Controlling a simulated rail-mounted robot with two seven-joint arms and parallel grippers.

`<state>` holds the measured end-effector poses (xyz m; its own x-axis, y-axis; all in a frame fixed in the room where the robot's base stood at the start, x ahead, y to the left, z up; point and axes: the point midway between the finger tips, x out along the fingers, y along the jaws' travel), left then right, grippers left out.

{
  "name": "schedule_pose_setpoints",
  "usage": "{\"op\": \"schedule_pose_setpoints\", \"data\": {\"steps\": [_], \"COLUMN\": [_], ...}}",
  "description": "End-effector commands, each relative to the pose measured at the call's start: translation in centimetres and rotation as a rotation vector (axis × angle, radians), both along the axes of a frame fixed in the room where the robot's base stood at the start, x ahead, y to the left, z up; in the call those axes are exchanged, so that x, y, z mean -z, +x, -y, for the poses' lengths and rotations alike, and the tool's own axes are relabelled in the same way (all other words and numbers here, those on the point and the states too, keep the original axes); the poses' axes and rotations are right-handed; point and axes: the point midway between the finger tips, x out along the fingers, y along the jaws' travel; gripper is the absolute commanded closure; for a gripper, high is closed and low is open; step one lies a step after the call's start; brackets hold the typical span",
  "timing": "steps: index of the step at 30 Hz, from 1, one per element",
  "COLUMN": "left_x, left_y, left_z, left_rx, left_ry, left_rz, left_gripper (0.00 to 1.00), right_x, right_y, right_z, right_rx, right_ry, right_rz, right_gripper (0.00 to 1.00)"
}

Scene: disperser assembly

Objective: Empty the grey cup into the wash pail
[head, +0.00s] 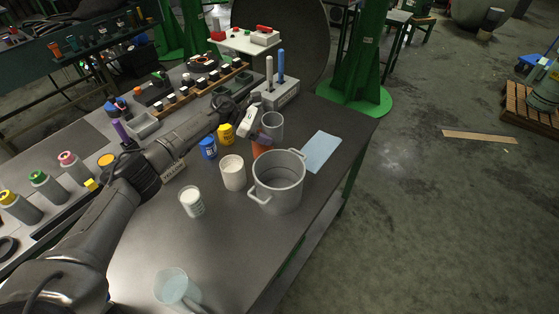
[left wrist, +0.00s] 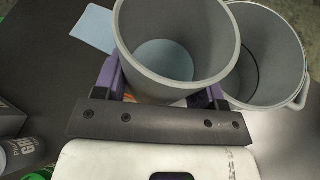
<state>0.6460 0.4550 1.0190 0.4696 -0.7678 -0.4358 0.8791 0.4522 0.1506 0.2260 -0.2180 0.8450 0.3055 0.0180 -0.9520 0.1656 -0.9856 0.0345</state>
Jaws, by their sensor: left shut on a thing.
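The grey cup (head: 273,124) is upright behind the wash pail in the head view. My left gripper (head: 258,138) is shut on it, with purple fingers on either side of the wall. The left wrist view looks into the cup (left wrist: 220,70), with a pale blue surface at its bottom. Whether the cup touches the table is hidden. The grey two-handled wash pail (head: 278,190) stands on the table. In the left wrist view the pail (left wrist: 285,95) is right beside the cup, and the part of its inside that shows looks empty. My right gripper is not in view.
A white tub (head: 232,172), a small white beaker (head: 191,202), blue (head: 208,148) and yellow (head: 226,134) bottles and an orange container (head: 260,149) stand nearby. A light blue cloth (head: 321,151) lies right of the pail. A clear beaker (head: 174,288) is at the front.

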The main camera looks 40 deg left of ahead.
Motion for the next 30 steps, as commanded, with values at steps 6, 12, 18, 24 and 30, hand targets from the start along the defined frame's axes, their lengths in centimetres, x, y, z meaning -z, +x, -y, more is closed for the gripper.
{"op": "schedule_pose_setpoints", "data": {"steps": [6,12,18,24,30], "left_x": [-2.2,-3.3,-3.8,-3.5,-3.4], "left_y": [-0.5,-0.8,-1.2,-1.7,-2.0], "left_z": [0.5,0.9,1.4,2.0,2.4], "left_rx": [0.003,0.002,0.003,0.004,0.002], "left_ry": [0.084,0.161,0.237,0.313,0.388], "left_rz": [0.07,0.133,0.196,0.262,0.327], "left_gripper": [0.62,0.62,0.62,0.62,0.62], "right_x": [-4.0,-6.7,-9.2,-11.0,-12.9], "right_y": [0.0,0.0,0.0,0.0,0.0], "right_z": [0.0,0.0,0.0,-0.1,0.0], "right_rx": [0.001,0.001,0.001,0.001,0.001], "right_ry": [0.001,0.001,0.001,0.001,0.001], "right_rz": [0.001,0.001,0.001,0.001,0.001], "right_gripper": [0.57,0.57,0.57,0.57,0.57]}}
